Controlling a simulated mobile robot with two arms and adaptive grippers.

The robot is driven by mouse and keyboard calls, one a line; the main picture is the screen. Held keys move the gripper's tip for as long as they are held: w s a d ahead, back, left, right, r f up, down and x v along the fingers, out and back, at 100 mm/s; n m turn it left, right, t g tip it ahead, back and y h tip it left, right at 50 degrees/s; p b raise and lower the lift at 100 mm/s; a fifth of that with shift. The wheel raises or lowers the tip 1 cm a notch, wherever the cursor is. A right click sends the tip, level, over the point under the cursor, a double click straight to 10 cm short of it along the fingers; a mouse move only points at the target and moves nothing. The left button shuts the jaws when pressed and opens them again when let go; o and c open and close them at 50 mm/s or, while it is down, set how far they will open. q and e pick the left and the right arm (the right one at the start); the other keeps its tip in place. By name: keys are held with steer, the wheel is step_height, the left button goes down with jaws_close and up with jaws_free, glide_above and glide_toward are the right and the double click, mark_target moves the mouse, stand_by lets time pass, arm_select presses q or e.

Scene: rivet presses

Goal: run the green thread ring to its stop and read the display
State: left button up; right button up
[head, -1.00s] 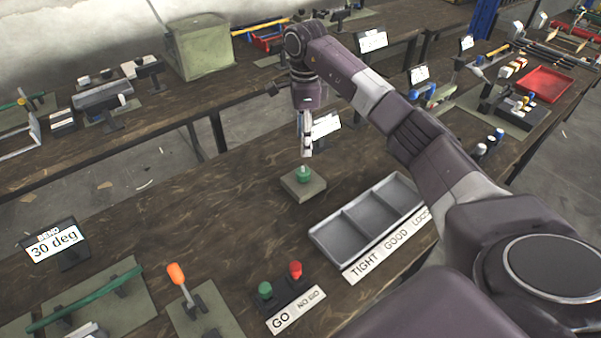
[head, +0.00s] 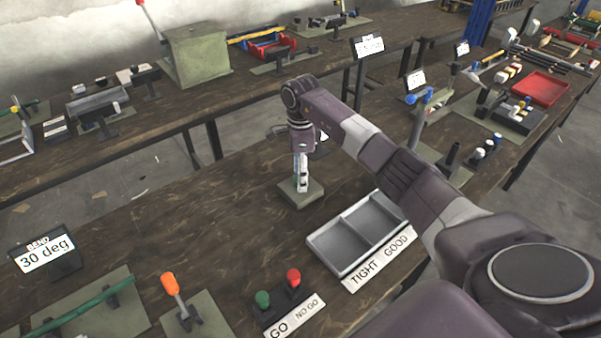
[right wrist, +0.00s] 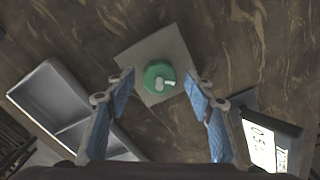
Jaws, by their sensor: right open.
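The green thread ring (right wrist: 159,76) sits on a square grey-green base plate (right wrist: 168,48) in the right wrist view, with a pale pin showing at its middle. In the head view the base plate (head: 315,195) shows on the bench, but my gripper hides the ring. My right gripper (head: 301,188) points down over the plate. Its blue fingers stand open on either side of the ring in the wrist view (right wrist: 160,82), with gaps to it. The display (right wrist: 268,140) stands beside the plate, tilted in view; its digits are only partly legible, seemingly starting 0.5. My left gripper is out of view.
Green (head: 262,299) and red (head: 293,278) buttons stand at the front. A "30 deg" display (head: 45,255) is at left. Bench left of the plate is clear.

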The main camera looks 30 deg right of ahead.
steer(key=shift+f, duration=0.1)
steer(key=c, duration=1.2)
steer(key=shift+o, duration=0.2)
steer(key=shift+m, duration=0.4)
steer(key=m, duration=0.3)
steer(key=shift+b, duration=0.35)
steer(key=m, duration=1.1)
steer(key=m+p, duration=0.1)
steer(key=m, duration=0.6)
